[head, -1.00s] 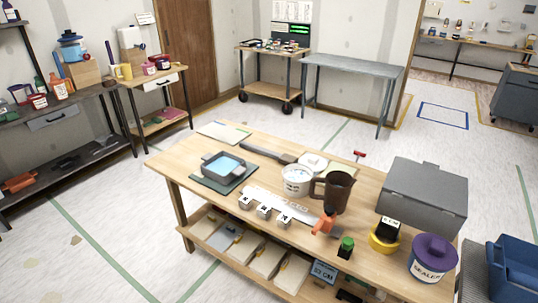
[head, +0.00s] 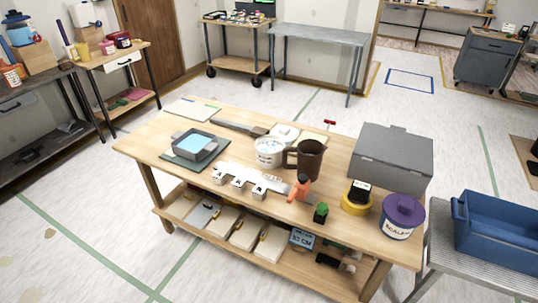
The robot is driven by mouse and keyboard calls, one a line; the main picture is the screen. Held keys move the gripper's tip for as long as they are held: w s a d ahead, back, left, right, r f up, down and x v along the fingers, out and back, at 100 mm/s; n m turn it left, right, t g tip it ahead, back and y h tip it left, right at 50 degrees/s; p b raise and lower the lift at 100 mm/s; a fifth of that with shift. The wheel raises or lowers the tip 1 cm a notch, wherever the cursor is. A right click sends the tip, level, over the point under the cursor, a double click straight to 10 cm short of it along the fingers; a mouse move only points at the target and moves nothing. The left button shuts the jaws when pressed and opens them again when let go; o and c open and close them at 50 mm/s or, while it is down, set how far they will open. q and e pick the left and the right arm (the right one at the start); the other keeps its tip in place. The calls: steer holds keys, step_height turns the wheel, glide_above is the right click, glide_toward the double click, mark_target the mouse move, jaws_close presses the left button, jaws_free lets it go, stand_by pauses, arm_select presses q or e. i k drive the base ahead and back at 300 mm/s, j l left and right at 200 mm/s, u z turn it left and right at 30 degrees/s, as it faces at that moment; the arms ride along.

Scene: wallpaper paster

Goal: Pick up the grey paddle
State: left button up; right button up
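A long grey paddle-like tool (head: 238,128) lies flat near the back edge of the wooden workbench (head: 150,146) in the head view. Neither of my grippers is in view.
Nearby on the bench are a grey tray of blue liquid (head: 193,145), a white tub (head: 269,152), a brown jug (head: 309,159) and a grey box (head: 391,158). A blue crate (head: 497,233) stands right of the bench. The floor behind the bench is mostly clear.

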mark_target(256, 131)
steer(key=j+z, duration=0.15)
steer(key=z, duration=0.25)
steer(key=j+z, duration=0.15)
steer(key=z, duration=0.2)
steer(key=j+z, duration=0.15)
steer(key=j, duration=0.3)
steer(key=j+z, duration=0.2)
steer(key=j, duration=0.3)
steer(key=k+j+z, duration=0.15)
steer(key=j, duration=0.3)
steer(key=j+z, duration=0.15)
steer(key=j, duration=0.3)
steer(key=k+j+z, duration=0.15)
steer(key=j, duration=0.3)
